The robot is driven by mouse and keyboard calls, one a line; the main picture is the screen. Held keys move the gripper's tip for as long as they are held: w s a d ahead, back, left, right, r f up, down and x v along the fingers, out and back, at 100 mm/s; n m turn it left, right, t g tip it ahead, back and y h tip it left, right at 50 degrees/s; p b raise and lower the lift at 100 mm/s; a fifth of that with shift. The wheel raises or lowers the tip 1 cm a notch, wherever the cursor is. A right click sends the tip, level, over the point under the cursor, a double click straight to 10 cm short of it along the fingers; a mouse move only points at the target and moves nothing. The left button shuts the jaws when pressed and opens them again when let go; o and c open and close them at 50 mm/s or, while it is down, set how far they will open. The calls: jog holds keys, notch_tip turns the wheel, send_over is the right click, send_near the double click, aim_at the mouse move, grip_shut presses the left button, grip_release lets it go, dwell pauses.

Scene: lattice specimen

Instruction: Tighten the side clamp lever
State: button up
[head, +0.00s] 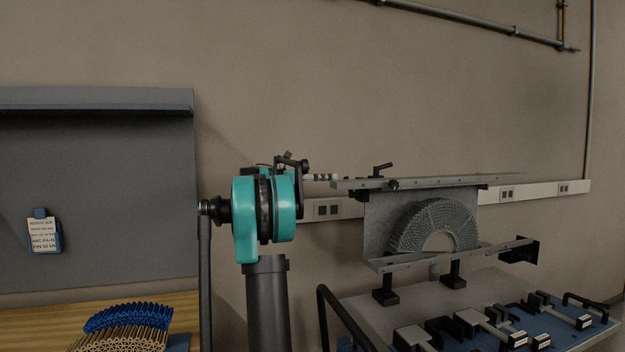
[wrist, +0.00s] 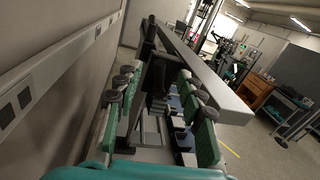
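In the head view a fixture holds a grey arched lattice specimen (head: 437,222) against a flat plate (head: 377,215), between an upper metal rail (head: 440,182) and a lower rail (head: 455,257). A black lever (head: 382,168) stands on the upper rail, left of its middle. A black block (head: 525,250) sits at the lower rail's right end. In the wrist view the open, empty fingers of my gripper (wrist: 160,82) point along a long metal rail (wrist: 205,75). A dark upright part (wrist: 149,38), perhaps a lever, stands beyond the fingertips, apparently apart from them.
A grey bench (head: 370,310) under the fixture carries several black and grey clamps (head: 475,320). A wall with a white socket strip (head: 340,208) runs close behind. At left are a wooden-topped table (head: 30,325) with blue and tan lattice pieces (head: 125,318) and a grey panel (head: 100,190).

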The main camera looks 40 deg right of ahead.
aim_at(345, 177)
jog(key=x, duration=0.6)
jog(key=shift+s+d, duration=0.15)
jog(key=shift+d, duration=0.1)
grip_shut()
